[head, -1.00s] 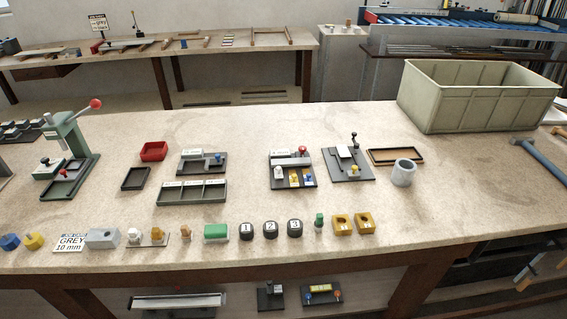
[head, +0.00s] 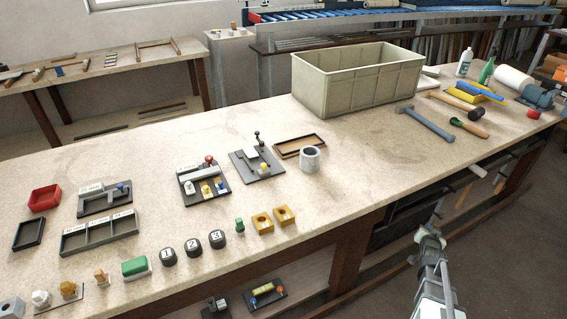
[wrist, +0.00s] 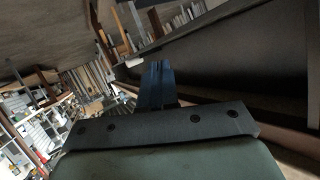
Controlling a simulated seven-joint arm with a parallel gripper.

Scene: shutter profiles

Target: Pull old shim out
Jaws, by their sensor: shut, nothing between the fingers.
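My gripper (head: 430,234) is at the lower right of the head view, off the front of the bench and well apart from the fixtures. In the wrist view its dark fingers (wrist: 157,84) are together with nothing between them. A fixture with a red knob (head: 210,159) and small yellow and blue parts stands mid-bench. A smaller fixture with a blue knob (head: 121,187) stands to the left. I cannot tell which piece is the old shim.
A labelled three-part tray (head: 100,235), a red bin (head: 44,198) and a dark tray (head: 28,234) are at left. Black numbered pieces (head: 193,247) and yellow blocks (head: 284,214) line the front. A large crate (head: 350,90) stands behind; a hammer (head: 425,122) lies right.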

